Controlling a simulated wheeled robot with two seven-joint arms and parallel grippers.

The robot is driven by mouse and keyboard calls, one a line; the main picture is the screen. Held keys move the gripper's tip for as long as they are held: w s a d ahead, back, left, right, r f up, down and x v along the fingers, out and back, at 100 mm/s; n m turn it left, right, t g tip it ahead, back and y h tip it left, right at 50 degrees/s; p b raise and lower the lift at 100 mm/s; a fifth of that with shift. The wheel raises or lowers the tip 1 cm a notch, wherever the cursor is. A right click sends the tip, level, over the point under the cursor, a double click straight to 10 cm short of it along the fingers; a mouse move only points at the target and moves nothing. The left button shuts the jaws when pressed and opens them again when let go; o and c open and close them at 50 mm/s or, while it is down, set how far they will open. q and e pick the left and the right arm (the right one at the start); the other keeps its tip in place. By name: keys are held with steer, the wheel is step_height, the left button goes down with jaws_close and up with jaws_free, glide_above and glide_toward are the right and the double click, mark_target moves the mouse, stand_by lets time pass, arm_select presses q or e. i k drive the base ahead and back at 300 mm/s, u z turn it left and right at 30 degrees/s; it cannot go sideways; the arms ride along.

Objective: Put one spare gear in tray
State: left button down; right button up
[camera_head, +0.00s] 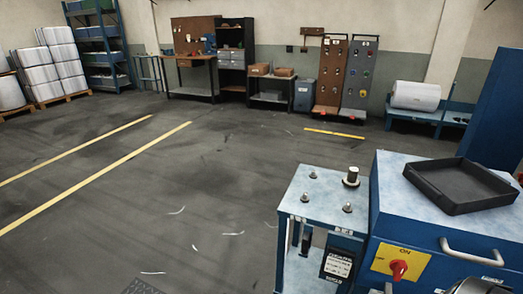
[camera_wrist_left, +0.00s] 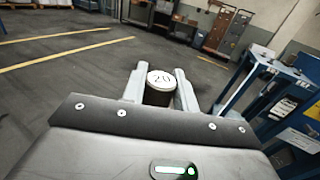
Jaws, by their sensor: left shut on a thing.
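My left gripper (camera_wrist_left: 160,74) is shut on a dark cylindrical piece (camera_wrist_left: 159,97) with a white round top marked "20", seen in the left wrist view. I take this to be a spare gear; no teeth can be made out. In the head view, a black, shallow, open tray (camera_head: 487,202) lies on top of the blue cabinet at the right and looks empty. A dark round piece (camera_head: 352,175) stands on a lighter base on the pale-topped stand. Neither gripper shows in the head view.
The blue stand (camera_head: 322,202) with several short metal posts is left of the cabinet and also shows in the left wrist view (camera_wrist_left: 285,75). The cabinet (camera_head: 425,228) has a red switch (camera_head: 398,269) and a metal handle (camera_head: 470,252). Open floor lies to the left.

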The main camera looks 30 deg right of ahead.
mark_target(469, 178)
steer(key=u, duration=0.05)
steer(key=i, duration=3)
steer(key=z, duration=2.25)
steer(key=i, duration=3.05)
steer(key=z, duration=1.95)
steer(key=i, duration=0.1)
steer(key=z, duration=0.15)
